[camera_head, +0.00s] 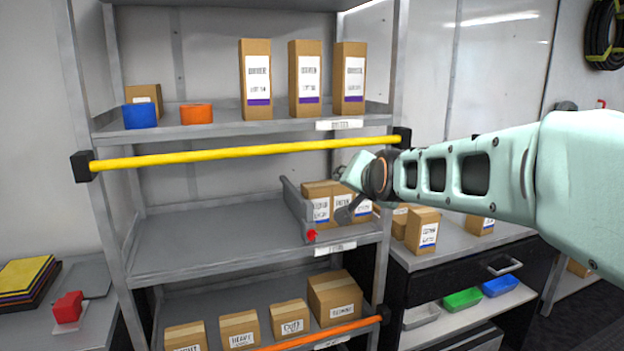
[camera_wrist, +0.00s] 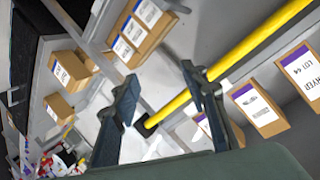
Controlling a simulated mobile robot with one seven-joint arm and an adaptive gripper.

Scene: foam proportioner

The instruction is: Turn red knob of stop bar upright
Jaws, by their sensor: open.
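The red knob (camera_head: 311,235) sits at the front end of the grey stop bar (camera_head: 294,200) on the middle shelf, near its front edge. The knob is too small to tell its exact angle. The stop bar runs from back to front beside the left of several small boxes (camera_head: 320,208). My gripper (camera_head: 349,200) is open and empty in front of those boxes, to the right of the knob and a little above it. In the wrist view, my gripper's fingers (camera_wrist: 160,73) are apart with nothing between them. I cannot make out the knob in the wrist view.
A yellow bar (camera_head: 240,153) crosses the shelf front above, and also shows in the wrist view (camera_wrist: 230,70). An orange bar (camera_head: 320,333) crosses below. The middle shelf (camera_head: 210,240) is clear left of the stop bar. A bench with boxes (camera_head: 423,231) stands at right.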

